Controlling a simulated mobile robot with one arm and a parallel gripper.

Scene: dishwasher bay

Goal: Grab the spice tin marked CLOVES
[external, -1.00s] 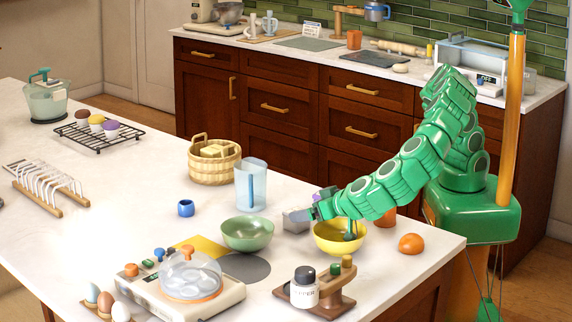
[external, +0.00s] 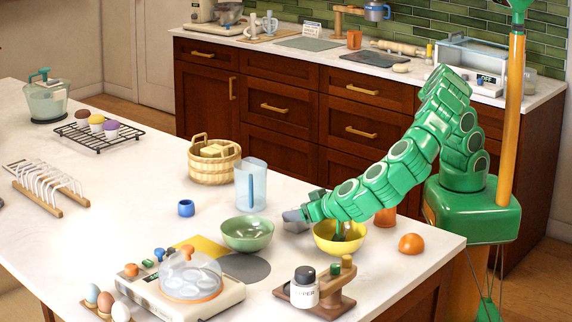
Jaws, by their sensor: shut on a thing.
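My gripper (external: 306,213) is at the end of my green arm, low over the counter behind the green bowl (external: 247,234) and left of the yellow bowl (external: 326,245). It is shut on a small grey boxy thing (external: 292,222), partly hidden by the gripper. I cannot read any marking on it, so I cannot tell whether it is the CLOVES tin. A white jar with a black lid (external: 304,291) stands at a wooden rack (external: 330,305) in front; its visible letters end in "PER". No readable CLOVES label shows.
A clear pitcher (external: 251,188) and a basket (external: 214,166) stand behind left of my gripper. A blue cup (external: 186,208) is farther left. An orange (external: 411,243) lies at the right, near the counter edge. An egg cooker (external: 190,285) stands in front. The left middle counter is mostly clear.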

